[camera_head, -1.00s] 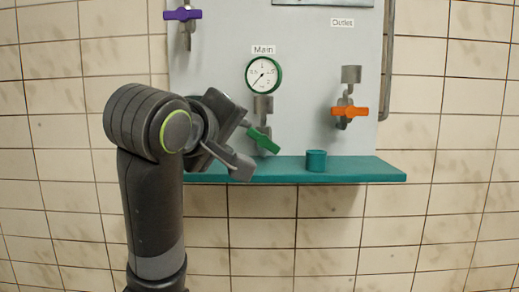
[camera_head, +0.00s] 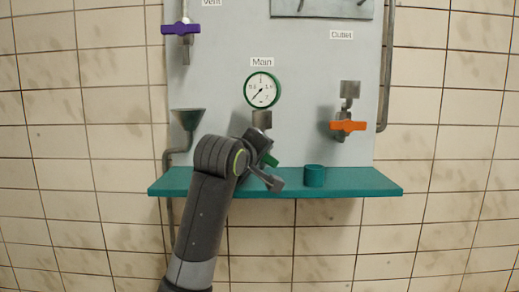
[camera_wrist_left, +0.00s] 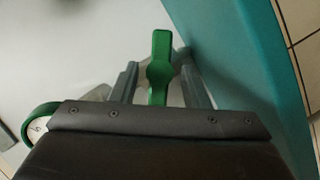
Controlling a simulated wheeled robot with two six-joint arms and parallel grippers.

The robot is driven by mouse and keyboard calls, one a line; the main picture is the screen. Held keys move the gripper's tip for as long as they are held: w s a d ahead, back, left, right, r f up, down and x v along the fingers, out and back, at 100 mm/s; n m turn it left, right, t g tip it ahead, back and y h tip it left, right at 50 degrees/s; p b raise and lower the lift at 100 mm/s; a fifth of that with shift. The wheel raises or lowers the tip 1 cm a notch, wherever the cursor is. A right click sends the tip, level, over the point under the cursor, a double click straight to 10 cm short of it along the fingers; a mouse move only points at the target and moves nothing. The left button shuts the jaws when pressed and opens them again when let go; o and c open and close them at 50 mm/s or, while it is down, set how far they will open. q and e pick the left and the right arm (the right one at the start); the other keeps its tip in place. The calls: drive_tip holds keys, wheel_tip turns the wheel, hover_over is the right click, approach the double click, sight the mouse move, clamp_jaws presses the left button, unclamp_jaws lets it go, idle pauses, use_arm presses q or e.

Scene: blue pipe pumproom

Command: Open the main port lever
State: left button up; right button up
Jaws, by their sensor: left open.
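The green main port lever (camera_head: 270,160) is on the valve under the round "Main" gauge (camera_head: 262,90), and my left arm partly covers it in the head view. My left gripper (camera_head: 268,164) is at the lever. In the left wrist view, the green lever (camera_wrist_left: 160,68) stands between the two grey fingers of my left gripper (camera_wrist_left: 160,82). The fingers are open, with a gap on both sides of the lever. The lever's lower end is hidden behind the gripper body. My right gripper is not in view.
A teal shelf (camera_head: 345,187) runs below the valves and holds a teal cup (camera_head: 314,175) right of my gripper. An orange outlet lever (camera_head: 348,126) is at right, a purple vent lever (camera_head: 180,28) at upper left. A grey funnel (camera_head: 188,117) is left of my arm.

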use_arm(q)
drive_tip(key=shift+w, duration=0.1)
drive_tip(key=shift+f, duration=0.1)
clamp_jaws()
drive_tip(key=shift+d, duration=0.1)
drive_tip(key=m+y, duration=0.1)
drive_tip(key=m, duration=0.1)
drive_tip(key=m+y, duration=0.1)
drive_tip(key=m, duration=0.1)
drive_tip(key=shift+d+g+y, duration=0.15)
drive_tip(key=shift+g+y, duration=0.15)
drive_tip(key=shift+g, duration=0.1)
drive_tip(key=m+y+b, duration=0.1)
drive_tip(key=m+y, duration=0.1)
drive_tip(key=m, duration=0.1)
drive_tip(key=shift+d, duration=0.1)
idle(0.3)
drive_tip(key=shift+m, duration=0.4)
